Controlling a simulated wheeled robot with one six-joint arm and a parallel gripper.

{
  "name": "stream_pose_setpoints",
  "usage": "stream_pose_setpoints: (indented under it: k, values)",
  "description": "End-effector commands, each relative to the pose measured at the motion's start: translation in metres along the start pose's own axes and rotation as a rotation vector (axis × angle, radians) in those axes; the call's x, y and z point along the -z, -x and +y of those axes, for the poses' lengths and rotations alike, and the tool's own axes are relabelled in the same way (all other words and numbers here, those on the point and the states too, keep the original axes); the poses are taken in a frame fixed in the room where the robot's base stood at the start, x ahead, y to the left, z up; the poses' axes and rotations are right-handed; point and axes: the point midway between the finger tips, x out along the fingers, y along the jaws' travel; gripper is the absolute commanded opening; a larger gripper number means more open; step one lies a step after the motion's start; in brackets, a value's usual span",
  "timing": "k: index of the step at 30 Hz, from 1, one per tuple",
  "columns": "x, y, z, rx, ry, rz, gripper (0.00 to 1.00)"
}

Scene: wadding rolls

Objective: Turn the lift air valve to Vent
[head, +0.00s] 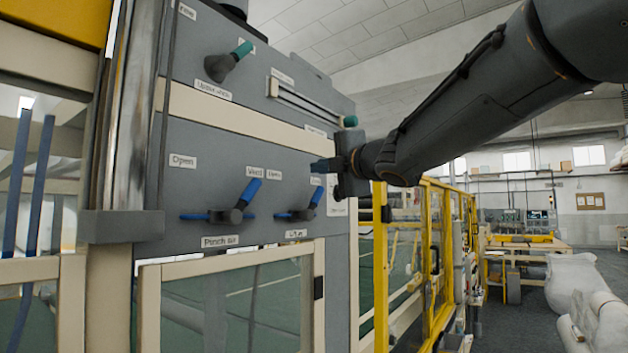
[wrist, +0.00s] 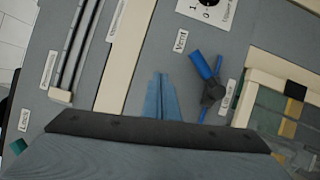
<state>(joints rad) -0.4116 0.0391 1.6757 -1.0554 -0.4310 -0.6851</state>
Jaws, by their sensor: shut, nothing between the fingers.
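The lift air valve (head: 303,213) is on the grey panel, right of the pinch air valve. Its blue lever slants up and right in the head view. In the wrist view the lift valve (wrist: 211,90) is right of my fingers, and its blue lever points up and slightly left, toward the side of the Vent label (wrist: 180,40). My gripper (head: 320,166) is in front of the panel, above the lift valve in the head view. In the wrist view my gripper (wrist: 161,82) has its blue fingers together, empty and apart from the lever.
The pinch air valve (head: 232,214), with a similar blue lever, is close on the left. A green-handled valve (head: 228,62) is higher up. A cream-framed window (head: 232,262) lies below the valves. A yellow guard frame (head: 380,265) stands to the right.

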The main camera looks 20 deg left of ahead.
Motion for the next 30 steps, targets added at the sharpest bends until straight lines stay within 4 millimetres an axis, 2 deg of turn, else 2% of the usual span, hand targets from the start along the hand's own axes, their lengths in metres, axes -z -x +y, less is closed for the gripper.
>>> stream_pose_setpoints:
  k: [1,6,11,30]
  values:
    - [-0.002,0.010,0.003,-0.002,0.003,-0.001,0.00]
    - [-0.005,0.037,0.013,-0.002,0.001,0.000,0.00]
    - [-0.007,0.051,0.017,0.000,0.001,0.000,0.00]
    - [-0.007,0.054,0.019,0.000,0.000,0.001,0.00]
